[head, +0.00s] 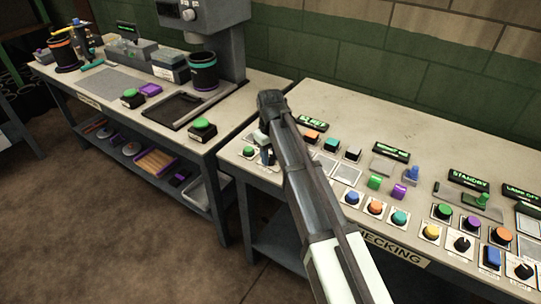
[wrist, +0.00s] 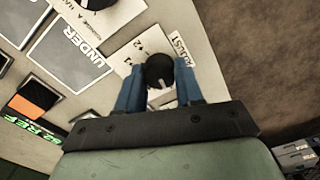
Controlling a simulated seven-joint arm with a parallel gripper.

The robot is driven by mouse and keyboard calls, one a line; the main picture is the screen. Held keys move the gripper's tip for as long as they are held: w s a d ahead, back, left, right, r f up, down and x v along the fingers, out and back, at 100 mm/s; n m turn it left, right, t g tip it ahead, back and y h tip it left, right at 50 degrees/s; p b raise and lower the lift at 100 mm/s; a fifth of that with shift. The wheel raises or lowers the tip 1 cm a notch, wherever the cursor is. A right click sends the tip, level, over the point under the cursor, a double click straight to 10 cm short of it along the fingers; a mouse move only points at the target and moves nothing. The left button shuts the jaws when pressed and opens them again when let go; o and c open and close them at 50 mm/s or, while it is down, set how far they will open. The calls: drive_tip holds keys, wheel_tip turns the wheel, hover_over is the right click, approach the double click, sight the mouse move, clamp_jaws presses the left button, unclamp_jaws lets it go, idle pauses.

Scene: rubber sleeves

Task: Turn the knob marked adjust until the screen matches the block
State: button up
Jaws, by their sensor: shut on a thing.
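The black knob (wrist: 159,68) marked ADJUST is on the bench panel in the wrist view, with a pale pointer line and a printed scale around it. My gripper (wrist: 158,82) has its two blue fingers on either side of the knob, shut on it. In the head view my gripper (head: 266,128) is at the left end of the right bench, and the arm hides the knob. A small screen with green text (head: 312,121) stands behind; a green screen ending in REF (wrist: 32,132) shows in the wrist view. I cannot tell which block is meant.
An orange and black piece (wrist: 38,97) and a grey plate marked UNDER (wrist: 75,50) lie beside the knob. Several coloured knobs and buttons (head: 375,207) line the bench front to the right. The left bench (head: 240,97) carries a machine and cups.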

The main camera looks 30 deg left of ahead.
sight(270, 158)
idle(0.3)
drive_tip(key=o, duration=1)
drive_tip(key=shift+o, duration=0.2)
wheel_tip(270, 158, up, 14)
drive_tip(key=shift+f, duration=0.15)
idle(0.3)
